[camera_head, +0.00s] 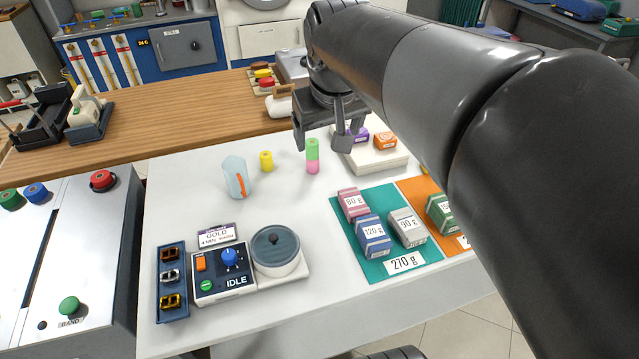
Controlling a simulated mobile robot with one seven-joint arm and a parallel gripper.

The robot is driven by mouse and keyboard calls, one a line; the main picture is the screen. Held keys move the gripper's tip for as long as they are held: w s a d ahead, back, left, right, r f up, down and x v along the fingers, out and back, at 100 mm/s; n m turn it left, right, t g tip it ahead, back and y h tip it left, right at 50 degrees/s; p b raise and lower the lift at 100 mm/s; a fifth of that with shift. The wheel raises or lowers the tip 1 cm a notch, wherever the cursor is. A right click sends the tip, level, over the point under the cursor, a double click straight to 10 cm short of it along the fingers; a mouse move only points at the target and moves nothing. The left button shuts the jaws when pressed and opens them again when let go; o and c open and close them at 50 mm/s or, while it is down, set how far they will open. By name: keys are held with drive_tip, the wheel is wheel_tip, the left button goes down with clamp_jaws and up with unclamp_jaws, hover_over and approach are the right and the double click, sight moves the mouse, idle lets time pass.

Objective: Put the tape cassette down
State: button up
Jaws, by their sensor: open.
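My gripper (322,130) hangs over the back of the white table, its jaws apart, and I see nothing held between them. I cannot single out a tape cassette for certain. A purple piece (358,133) and an orange piece (385,140) with pale labels sit on a low white stand (376,160) just right of my gripper; the arm and a finger partly hide the stand and the purple piece. A green-and-pink cylinder (312,156) stands upright just below my gripper in the picture; whether they touch is unclear.
A yellow cylinder (266,161) and a pale blue cup-like thing (236,178) stand to the left. In front are a lidded pot (276,248), an IDLE control box (222,274), a blue tray (171,313) and labelled weights on a teal mat (371,264). The table's centre is clear.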

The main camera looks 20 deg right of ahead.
drive_tip(key=s+a+f, duration=0.1)
drive_tip(key=s+f, duration=0.2)
drive_tip(key=s, duration=0.3)
drive_tip(key=s+a+f+t+y, duration=0.1)
drive_tip(key=s+a+f, duration=0.1)
drive_tip(key=s+f, duration=0.2)
drive_tip(key=shift+s+f, duration=0.2)
drive_tip(key=shift+s, duration=0.95)
